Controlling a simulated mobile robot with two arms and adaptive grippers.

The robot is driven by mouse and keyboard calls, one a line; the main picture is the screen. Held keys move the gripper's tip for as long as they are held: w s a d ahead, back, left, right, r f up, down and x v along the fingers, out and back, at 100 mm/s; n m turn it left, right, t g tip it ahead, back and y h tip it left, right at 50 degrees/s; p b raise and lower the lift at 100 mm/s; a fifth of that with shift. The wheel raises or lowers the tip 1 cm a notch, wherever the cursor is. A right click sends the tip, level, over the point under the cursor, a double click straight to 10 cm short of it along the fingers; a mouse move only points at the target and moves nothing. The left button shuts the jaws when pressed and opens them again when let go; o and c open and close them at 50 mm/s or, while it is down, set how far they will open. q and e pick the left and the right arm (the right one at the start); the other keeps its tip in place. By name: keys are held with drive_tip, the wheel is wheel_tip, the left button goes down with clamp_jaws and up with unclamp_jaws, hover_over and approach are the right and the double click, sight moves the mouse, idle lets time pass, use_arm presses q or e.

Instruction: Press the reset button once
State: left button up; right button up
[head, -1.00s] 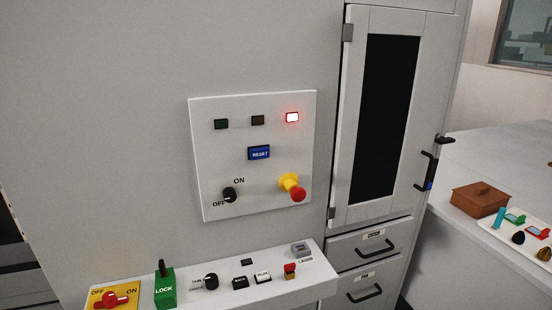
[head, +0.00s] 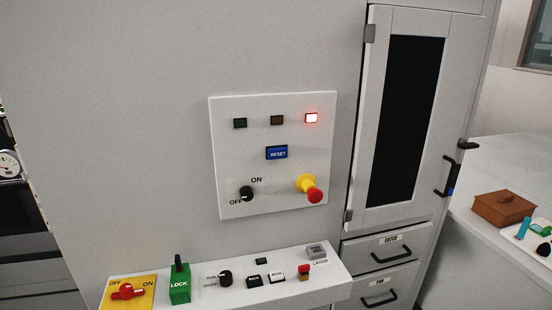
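The blue reset button (head: 277,153) sits in the middle of a white control panel (head: 230,190) on the grey wall, in the head view. Above it are a dark green lamp (head: 240,123), a dark amber lamp (head: 277,120) and a lit red lamp (head: 311,118). Below it are a black ON/OFF knob (head: 246,193) and a red emergency stop (head: 314,195) on a yellow collar. Neither of my grippers shows in the head view. Nothing covers the button.
Below the panel a white shelf (head: 215,295) juts out with a yellow switch plate (head: 143,290), a green lock block (head: 180,284) and several small controls. To the right stand a cabinet door (head: 378,150) with a dark window, drawers (head: 388,250), and a counter with a brown box (head: 504,208).

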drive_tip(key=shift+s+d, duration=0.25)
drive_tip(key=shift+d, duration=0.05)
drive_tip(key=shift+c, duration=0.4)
